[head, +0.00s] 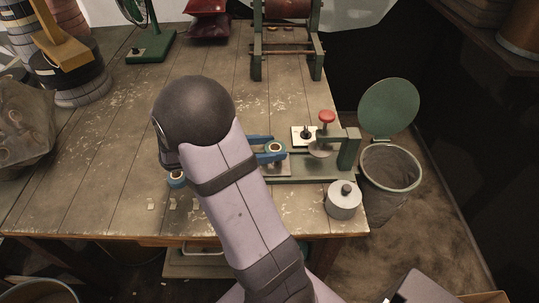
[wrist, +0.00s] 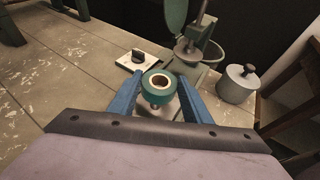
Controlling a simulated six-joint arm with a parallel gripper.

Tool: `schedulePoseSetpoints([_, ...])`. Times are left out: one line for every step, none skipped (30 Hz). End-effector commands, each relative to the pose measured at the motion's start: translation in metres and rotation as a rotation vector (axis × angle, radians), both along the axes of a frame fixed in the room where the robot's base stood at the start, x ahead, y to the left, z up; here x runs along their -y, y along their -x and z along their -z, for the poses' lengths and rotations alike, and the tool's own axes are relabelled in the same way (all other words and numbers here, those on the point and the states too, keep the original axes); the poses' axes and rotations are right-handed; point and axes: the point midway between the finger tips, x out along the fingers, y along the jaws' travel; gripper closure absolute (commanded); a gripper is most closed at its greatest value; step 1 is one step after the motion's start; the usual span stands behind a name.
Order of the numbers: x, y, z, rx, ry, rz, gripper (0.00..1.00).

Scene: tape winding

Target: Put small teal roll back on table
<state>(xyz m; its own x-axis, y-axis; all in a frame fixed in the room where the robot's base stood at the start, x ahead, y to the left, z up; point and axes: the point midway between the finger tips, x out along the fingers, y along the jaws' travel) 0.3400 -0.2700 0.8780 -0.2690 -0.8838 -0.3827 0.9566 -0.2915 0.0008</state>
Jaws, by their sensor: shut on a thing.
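The small teal roll (head: 273,148) has a pale core with a dark hole. In the wrist view the teal roll (wrist: 160,93) sits between the blue fingers of my gripper (wrist: 163,80), which is shut on it. In the head view my gripper (head: 268,147) is at the left end of the green winding device (head: 310,168). A short metal piece shows just below the roll in the wrist view; I cannot tell whether the roll touches it. The wooden table (head: 105,150) lies under and left of my arm.
Another small blue-teal roll (head: 176,181) is partly hidden by my arm. A bin (head: 390,170) is off the right edge. The table's left middle is clear.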

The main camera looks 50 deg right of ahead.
Motion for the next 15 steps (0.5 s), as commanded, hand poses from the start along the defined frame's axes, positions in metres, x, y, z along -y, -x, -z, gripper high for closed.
schedulePoseSetpoints([0.0, 0.0, -0.011, 0.005, 0.001, 0.001, 0.81])
schedulePoseSetpoints([0.0, 0.0, -0.016, 0.005, 0.001, 0.001, 0.81])
schedulePoseSetpoints([0.0, 0.0, -0.023, 0.005, 0.001, 0.001, 0.81])
schedulePoseSetpoints([0.0, 0.0, -0.027, 0.005, 0.001, 0.001, 0.81])
schedulePoseSetpoints([0.0, 0.0, -0.032, 0.004, 0.0, 0.001, 0.81])
schedulePoseSetpoints([0.0, 0.0, -0.037, 0.004, 0.0, 0.001, 0.81])
schedulePoseSetpoints([0.0, 0.0, -0.041, 0.003, 0.001, 0.0, 0.81])
schedulePoseSetpoints([0.0, 0.0, -0.044, 0.003, 0.001, 0.001, 0.81])
schedulePoseSetpoints([0.0, 0.0, -0.047, 0.003, 0.001, 0.001, 0.81])
schedulePoseSetpoints([0.0, 0.0, -0.05, 0.002, 0.001, 0.0, 0.81])
schedulePoseSetpoints([0.0, 0.0, -0.052, 0.002, 0.001, 0.0, 0.81])
schedulePoseSetpoints([0.0, 0.0, -0.054, 0.002, 0.001, 0.0, 0.81])
schedulePoseSetpoints([0.0, 0.0, -0.055, 0.001, 0.0, 0.0, 0.81])
schedulePoseSetpoints([0.0, 0.0, -0.055, 0.001, 0.0, 0.0, 0.81])
schedulePoseSetpoints([0.0, 0.0, -0.056, 0.0, 0.0, 0.0, 0.81])
